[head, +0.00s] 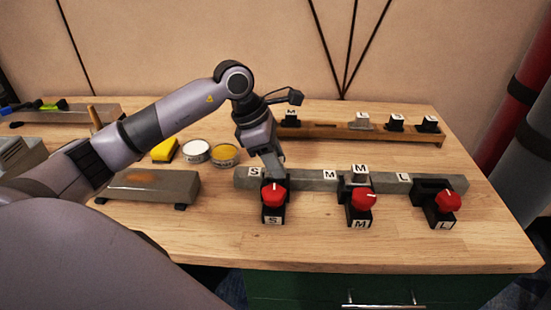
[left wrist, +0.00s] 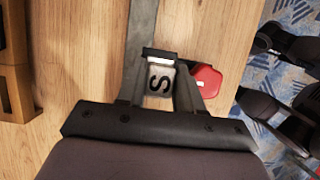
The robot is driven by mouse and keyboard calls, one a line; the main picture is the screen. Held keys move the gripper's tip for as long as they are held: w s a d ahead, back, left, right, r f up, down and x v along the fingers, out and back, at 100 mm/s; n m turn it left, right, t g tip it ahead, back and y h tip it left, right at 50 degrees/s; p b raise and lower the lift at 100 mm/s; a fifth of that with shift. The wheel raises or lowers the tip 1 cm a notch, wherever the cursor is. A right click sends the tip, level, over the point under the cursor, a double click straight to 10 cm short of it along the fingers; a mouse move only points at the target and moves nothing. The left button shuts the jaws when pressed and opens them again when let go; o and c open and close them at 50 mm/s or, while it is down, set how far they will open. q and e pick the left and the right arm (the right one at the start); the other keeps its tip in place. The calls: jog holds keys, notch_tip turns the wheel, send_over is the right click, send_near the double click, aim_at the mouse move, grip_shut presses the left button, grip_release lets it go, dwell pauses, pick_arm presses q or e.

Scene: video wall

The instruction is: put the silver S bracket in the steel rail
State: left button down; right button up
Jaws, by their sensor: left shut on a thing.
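In the head view my left gripper (head: 275,168) is at the S end of the steel rail (head: 315,184), just behind the red knob (head: 273,195) of the S clamp. The bracket is mostly hidden there, and I cannot tell whether it touches the rail. The rail also shows as a grey bar in the left wrist view (left wrist: 142,25). My right gripper is not in view.
A silver M bracket (head: 357,179) is at the rail's middle clamp; the L clamp (head: 443,203) is at its right. A wooden rack (head: 340,132) with several labelled brackets stands behind. Two round tins (head: 197,151), a yellow block (head: 165,150) and a grey block (head: 150,187) lie left.

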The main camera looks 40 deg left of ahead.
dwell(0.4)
pick_arm(q)
jog(key=shift+f+b, duration=0.65)
jog(key=shift+f, duration=0.1)
jog(key=c, duration=0.7)
grip_release()
jog(key=o, duration=0.4)
jog(key=shift+f, duration=0.15)
jog(key=shift+c, duration=0.2)
jog(key=shift+s+d, duration=0.15)
jog(key=shift+c, duration=0.6)
